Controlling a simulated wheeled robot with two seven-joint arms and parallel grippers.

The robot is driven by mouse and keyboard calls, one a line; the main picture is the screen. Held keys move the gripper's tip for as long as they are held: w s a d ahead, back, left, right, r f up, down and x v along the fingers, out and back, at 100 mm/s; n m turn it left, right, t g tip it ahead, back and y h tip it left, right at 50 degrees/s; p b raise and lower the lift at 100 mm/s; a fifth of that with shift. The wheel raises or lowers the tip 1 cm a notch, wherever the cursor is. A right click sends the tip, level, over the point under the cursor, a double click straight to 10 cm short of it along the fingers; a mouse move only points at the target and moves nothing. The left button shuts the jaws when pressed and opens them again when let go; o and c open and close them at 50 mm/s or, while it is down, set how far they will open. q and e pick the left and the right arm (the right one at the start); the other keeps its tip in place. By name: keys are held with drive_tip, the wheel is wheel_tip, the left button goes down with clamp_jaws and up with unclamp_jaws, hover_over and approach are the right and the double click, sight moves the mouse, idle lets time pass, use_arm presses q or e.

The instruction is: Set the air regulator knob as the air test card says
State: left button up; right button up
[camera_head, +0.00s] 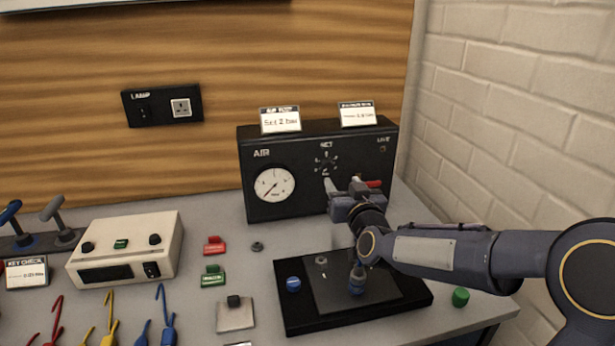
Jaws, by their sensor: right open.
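The black air regulator box (311,205) stands at the back right against the wooden panel. Its set knob (326,163) is a small dark dial ringed by marks; its exact pointer direction is too small to tell. The air test card (281,121) on top reads "Set 2 bar". My right gripper (345,190) is open in front of the box, just below and right of the knob, apparently holding nothing. It hides part of the box's lower front. My left gripper is out of view.
A second card (358,115) sits on the box, its small text unclear. A red handle (373,184) shows beside my gripper. A black tray (415,294) with blue-topped parts lies below my arm. A cream instrument (127,250) stands left. The brick wall (505,110) bounds the right.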

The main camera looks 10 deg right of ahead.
sight(328, 167)
drive_tip(key=w, duration=0.3)
drive_tip(key=w+a+p, duration=0.1)
drive_tip(key=w, duration=0.2)
drive_tip(key=shift+w+a, duration=0.2)
drive_tip(key=shift+w, duration=0.1)
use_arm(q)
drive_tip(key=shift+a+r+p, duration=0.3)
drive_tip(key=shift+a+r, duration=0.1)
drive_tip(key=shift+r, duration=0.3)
use_arm(e)
drive_tip(key=shift+w, duration=0.7)
